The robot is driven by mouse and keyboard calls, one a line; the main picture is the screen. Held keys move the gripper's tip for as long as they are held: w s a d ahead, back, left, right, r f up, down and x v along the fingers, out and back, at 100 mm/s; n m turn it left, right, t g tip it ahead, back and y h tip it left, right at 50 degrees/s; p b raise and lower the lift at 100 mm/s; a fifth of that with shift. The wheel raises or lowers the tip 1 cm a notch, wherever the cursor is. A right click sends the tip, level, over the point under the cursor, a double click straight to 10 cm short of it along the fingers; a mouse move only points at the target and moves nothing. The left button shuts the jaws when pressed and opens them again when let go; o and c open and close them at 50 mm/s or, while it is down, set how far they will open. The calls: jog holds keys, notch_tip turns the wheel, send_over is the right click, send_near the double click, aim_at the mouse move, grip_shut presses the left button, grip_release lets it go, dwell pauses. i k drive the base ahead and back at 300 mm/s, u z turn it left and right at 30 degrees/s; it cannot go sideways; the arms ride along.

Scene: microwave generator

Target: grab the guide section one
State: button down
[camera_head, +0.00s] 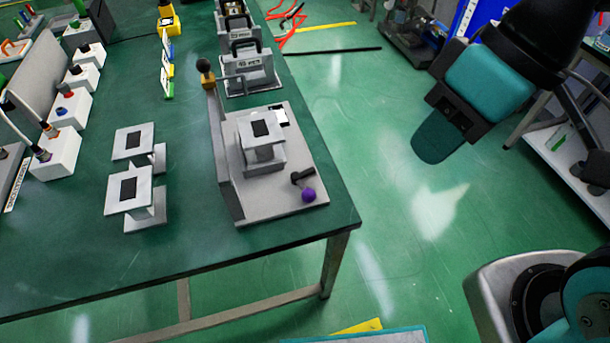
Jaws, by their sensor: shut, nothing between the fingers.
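Two grey guide sections, each a flat plate with a black square on a short stand, rest on the green table at left. One is the farther section (134,140); the other is the nearer section (129,193). A similar section (262,130) sits on the grey fixture (285,207) near the table's right edge. I cannot tell which is section one. My gripper (434,148), teal and black, is at upper right above the open floor. It is shut and empty, well to the right of all three sections and apart from them.
The fixture has an upright grey wall, a dark round knob (204,66) and a purple ball handle (308,195). White boxes with knobs (62,110) line the table's left side. Handled grey units (248,70) stand farther back. Green floor (400,210) is clear between table and arm.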

aim_at(262, 135)
jog(key=k, duration=0.4)
jog(key=u, duration=1)
jog(key=i, duration=0.8)
jog(key=z, duration=0.6)
